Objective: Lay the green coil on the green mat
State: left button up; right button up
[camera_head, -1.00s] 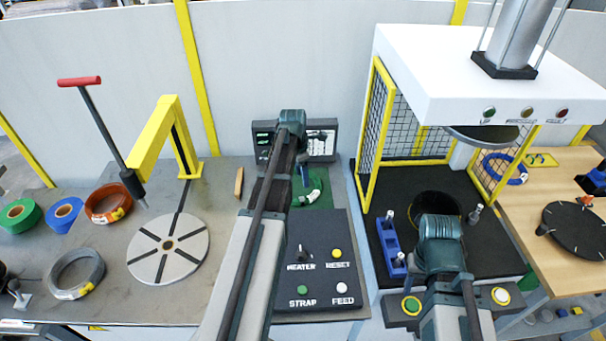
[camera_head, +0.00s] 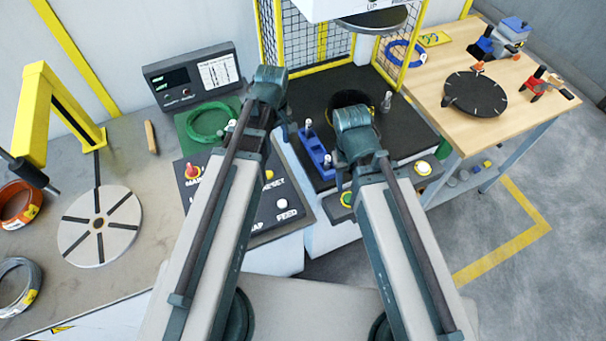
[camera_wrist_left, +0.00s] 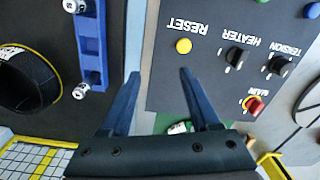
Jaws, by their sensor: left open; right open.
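The green coil (camera_head: 207,121) lies flat on the green mat (camera_head: 184,138), behind the control panel. No finger touches it. My left gripper (camera_wrist_left: 160,85) is open and empty in the left wrist view. Its fingers are over the gap between the control panel and the black press bed, to the right of the coil in the head view. A small part of the mat and a white tag show behind the fingers in the left wrist view. My right gripper (camera_head: 350,145) is over the front of the press bed, its fingers mostly hidden by its wrist.
The control panel (camera_head: 292,207) with knobs and buttons is under my left arm. A blue rack (camera_head: 313,150) stands between the grippers. A display box (camera_head: 191,76) is behind the mat. A slotted round plate (camera_head: 100,225) and other coils are at left. A wooden table is at right.

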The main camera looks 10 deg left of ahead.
pick_arm(q)
jog(key=s+d+m+y, duration=0.1)
jog(key=s+d+m, duration=0.8)
jog(key=m, duration=0.4)
jog(key=shift+s, duration=0.85)
jog(key=shift+s, duration=0.1)
pick_arm(e)
jog(key=shift+s, duration=0.1)
